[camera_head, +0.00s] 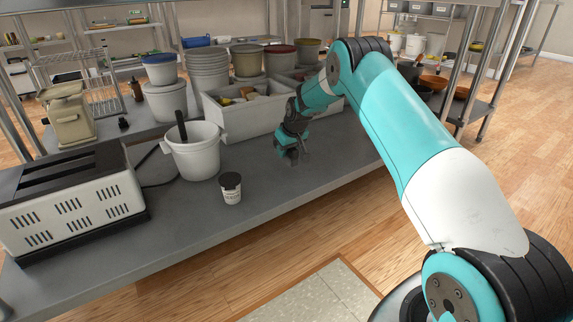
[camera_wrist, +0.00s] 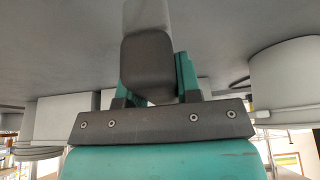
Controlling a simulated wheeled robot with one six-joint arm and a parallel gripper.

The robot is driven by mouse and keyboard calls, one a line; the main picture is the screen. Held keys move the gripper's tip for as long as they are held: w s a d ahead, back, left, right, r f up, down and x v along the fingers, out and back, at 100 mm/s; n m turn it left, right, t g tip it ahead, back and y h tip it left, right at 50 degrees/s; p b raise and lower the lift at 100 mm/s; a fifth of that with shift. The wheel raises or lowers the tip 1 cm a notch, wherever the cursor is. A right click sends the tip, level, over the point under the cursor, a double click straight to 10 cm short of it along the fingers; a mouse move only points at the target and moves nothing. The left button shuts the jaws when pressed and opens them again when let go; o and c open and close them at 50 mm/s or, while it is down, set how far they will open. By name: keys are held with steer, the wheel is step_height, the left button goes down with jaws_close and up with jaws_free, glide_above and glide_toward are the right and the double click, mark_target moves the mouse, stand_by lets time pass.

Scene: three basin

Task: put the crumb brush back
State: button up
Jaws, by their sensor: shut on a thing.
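My gripper (camera_head: 291,155) is low over the grey worktop, in front of the white crate and right of the white bucket. In the wrist view its two teal fingers (camera_wrist: 153,85) are shut on a blocky grey thing, which I take to be the crumb brush (camera_wrist: 147,50). Its dark grey end faces the camera and a lighter part extends away over the worktop. Its bristles are hidden. In the head view the held thing is too small and too covered by my gripper to make out.
The white bucket (camera_head: 195,160) on the worktop (camera_head: 255,190) has a dark handle sticking out. A small dark-lidded tub (camera_head: 231,190) stands before it. A white toaster (camera_head: 75,208) is at left. The filled white crate (camera_head: 240,122) and stacked buckets (camera_head: 208,72) stand behind. The front right worktop is clear.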

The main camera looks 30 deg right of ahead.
mark_target(286, 160)
steer(key=shift+f+b, duration=0.4)
steer(key=shift+f, duration=1.35)
steer(key=shift+f, duration=0.3)
steer(key=o, duration=1)
steer(key=shift+f+b, duration=0.1)
steer(key=shift+b, duration=0.6)
steer(key=p+v, duration=1)
steer(key=v, duration=0.7)
steer(key=shift+r, duration=0.45)
